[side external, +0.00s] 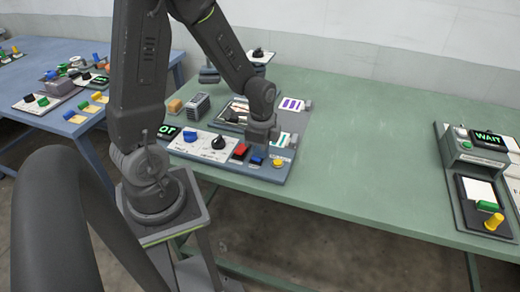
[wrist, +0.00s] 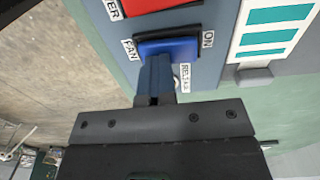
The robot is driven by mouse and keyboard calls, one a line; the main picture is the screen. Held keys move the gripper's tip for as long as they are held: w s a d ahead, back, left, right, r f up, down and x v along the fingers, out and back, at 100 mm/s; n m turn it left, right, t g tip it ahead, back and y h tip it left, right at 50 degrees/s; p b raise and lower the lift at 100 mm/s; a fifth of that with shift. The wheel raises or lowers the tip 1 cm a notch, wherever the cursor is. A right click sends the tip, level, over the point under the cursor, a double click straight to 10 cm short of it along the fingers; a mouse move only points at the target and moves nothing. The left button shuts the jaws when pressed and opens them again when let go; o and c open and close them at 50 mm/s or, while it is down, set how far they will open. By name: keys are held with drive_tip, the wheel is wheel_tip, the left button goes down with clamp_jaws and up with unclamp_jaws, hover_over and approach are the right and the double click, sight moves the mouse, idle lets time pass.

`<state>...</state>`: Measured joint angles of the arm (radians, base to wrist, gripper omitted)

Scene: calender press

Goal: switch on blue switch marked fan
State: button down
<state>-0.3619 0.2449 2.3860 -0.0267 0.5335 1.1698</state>
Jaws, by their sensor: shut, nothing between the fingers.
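The blue rocker switch (wrist: 172,47) sits on the grey-blue panel in the wrist view, with a FAN label (wrist: 130,50) at its left end and an ON label (wrist: 208,40) at its right end. In the side view the blue switch (side external: 256,159) is on the front right of the panel, just below my gripper (side external: 262,143). My gripper (wrist: 155,62) is shut and empty. Its fingertips overlap the lower edge of the switch, left of its middle; I cannot tell whether they touch it. Which way the rocker is tilted is not clear.
A red switch (side external: 239,151) is beside the blue one, and a yellow button (side external: 277,163) is on its other side. A black knob (side external: 218,143) stands further left. A white sheet with teal bars (wrist: 270,28) lies nearby.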

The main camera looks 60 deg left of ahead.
drive_tip(key=shift+w+a+f, duration=0.1)
drive_tip(key=shift+a+f, duration=0.15)
drive_tip(key=shift+f, duration=0.1)
drive_tip(key=shift+a+r, duration=0.1)
drive_tip(key=shift+w+r, duration=0.15)
drive_tip(key=shift+r, duration=0.1)
wheel_tip(320, 180, up, 14)
idle(0.4)
drive_tip(key=s+d+r+n+t, duration=0.5)
drive_tip(key=s+d+r+n, duration=0.1)
drive_tip(key=s+d+n, duration=0.2)
drive_tip(key=d+n, duration=0.1)
drive_tip(key=d, duration=0.1)
drive_tip(key=shift+s+d+r+t, duration=0.15)
drive_tip(key=shift+d+r+t, duration=0.05)
drive_tip(key=shift+d+t, duration=0.2)
